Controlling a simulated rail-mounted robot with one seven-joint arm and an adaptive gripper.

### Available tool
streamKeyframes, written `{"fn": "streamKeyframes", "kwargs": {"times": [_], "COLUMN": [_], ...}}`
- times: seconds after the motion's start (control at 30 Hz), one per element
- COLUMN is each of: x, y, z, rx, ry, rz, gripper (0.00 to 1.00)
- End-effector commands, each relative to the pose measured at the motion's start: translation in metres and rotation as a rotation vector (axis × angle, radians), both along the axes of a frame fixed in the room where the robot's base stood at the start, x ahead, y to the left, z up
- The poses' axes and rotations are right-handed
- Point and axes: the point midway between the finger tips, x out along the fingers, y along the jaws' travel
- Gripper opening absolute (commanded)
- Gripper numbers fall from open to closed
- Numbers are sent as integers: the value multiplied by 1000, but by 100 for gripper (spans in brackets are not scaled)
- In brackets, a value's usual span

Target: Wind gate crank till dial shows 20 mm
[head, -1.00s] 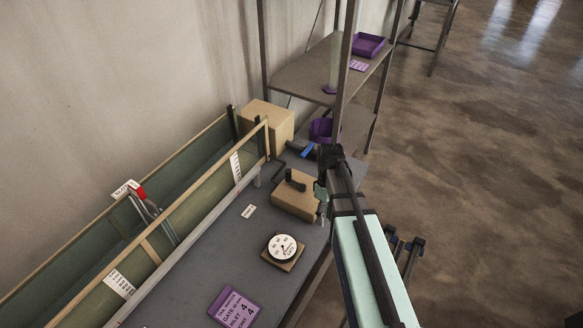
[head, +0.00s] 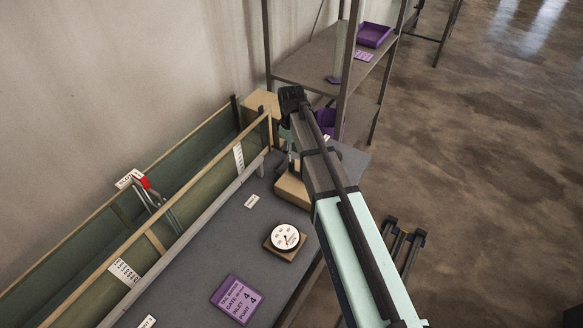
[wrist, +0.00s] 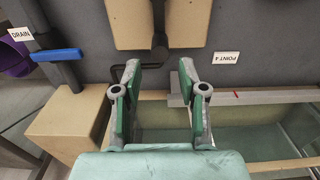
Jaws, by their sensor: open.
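In the wrist view a thin black bent rod (wrist: 128,70), seemingly the crank, lies beside a wooden block (wrist: 188,22) with a dark upright part. My gripper (wrist: 160,70) is open and empty, its two green-padded fingers apart, with the rod's end by the left fingertip; contact cannot be told. In the head view my arm hides the crank and part of the block (head: 291,190). The round white dial (head: 285,236) sits on a wooden base on the bench; its reading is too small to tell. A purple card (head: 236,298) mentions a gate.
A long glass-sided channel (head: 190,205) runs along the bench's left side, with a red-marked fitting (head: 144,183). A blue drain handle (wrist: 57,55) stands left in the wrist view, near another wooden block (wrist: 65,125). A shelf (head: 310,68) stands behind.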

Motion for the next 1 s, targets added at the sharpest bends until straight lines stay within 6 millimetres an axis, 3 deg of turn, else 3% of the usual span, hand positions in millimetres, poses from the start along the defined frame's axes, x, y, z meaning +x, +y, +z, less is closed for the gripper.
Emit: {"fn": "streamKeyframes", "kwargs": {"times": [0.4,0.57,1.0], "x": [0,0,0], "y": [0,0,0], "z": [-58,-54,-72], "rx": [0,1,1], "ry": [1,1,1], "rz": [-1,-1,-1], "gripper": [42,42,42]}}
